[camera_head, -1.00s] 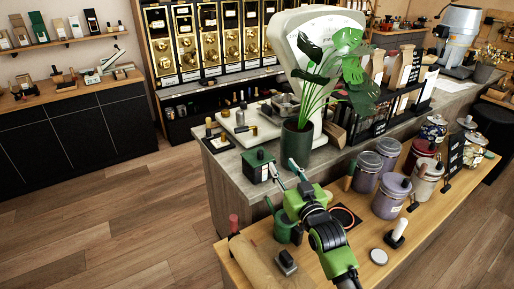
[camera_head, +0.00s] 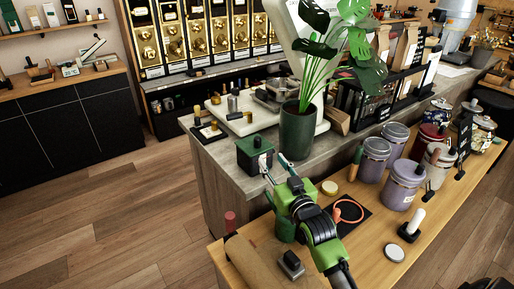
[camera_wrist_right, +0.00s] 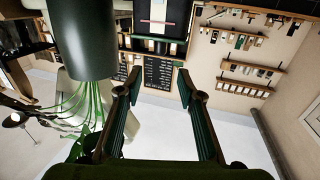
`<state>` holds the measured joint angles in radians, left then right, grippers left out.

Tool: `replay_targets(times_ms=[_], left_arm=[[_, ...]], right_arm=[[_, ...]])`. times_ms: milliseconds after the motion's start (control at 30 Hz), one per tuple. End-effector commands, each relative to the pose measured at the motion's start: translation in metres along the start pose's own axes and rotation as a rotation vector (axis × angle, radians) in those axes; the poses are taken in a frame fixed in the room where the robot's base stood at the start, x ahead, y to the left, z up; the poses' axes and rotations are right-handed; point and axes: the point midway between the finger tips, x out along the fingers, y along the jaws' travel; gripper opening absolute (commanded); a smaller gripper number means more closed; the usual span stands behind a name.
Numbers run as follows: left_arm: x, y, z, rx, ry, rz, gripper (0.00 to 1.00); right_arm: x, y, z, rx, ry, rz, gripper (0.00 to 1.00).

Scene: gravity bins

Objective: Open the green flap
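A small dark green box (camera_head: 255,157) with a black knob on top and a pale label on its front stands at the near edge of the grey counter. I cannot make out a separate flap on it. My right gripper (camera_head: 276,168) is just in front of the box, at its lower right, with its fingers pointing toward it. In the right wrist view, which looks upside down, the two fingers (camera_wrist_right: 159,80) are spread apart with nothing between them. A dark boxy shape (camera_wrist_right: 158,46) lies beyond them; I cannot tell contact. My left gripper is not in view.
A dark green plant pot (camera_head: 297,131) stands right of the box; it also shows in the right wrist view (camera_wrist_right: 83,40). The lower wooden counter (camera_head: 405,262) holds lilac jars (camera_head: 403,186), a green cup (camera_head: 285,229) and a brown roll (camera_head: 250,262). Floor is free at left.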

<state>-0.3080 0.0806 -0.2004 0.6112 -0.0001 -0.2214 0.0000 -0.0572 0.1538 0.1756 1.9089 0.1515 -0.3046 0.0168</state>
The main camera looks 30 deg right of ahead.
Motion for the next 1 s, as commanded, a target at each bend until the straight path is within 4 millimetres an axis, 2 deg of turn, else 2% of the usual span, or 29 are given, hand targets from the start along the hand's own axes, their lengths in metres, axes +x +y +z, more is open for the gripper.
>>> replay_targets(times_ms=[33,167,300,700,1000], left_arm=[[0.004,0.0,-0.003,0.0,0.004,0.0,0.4],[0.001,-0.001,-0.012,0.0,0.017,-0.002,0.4],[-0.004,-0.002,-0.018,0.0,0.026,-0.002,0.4],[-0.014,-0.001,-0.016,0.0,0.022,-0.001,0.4],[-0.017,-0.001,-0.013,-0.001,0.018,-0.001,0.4]], right_arm=[[0.001,0.0,0.004,0.0,0.001,0.0,0.35],[0.011,0.0,0.002,0.0,0.001,0.0,0.35],[0.033,0.0,0.0,0.001,0.001,0.0,0.35],[0.104,0.0,0.001,0.0,0.001,0.0,0.35],[0.134,0.0,0.002,0.0,0.001,0.0,0.35]])
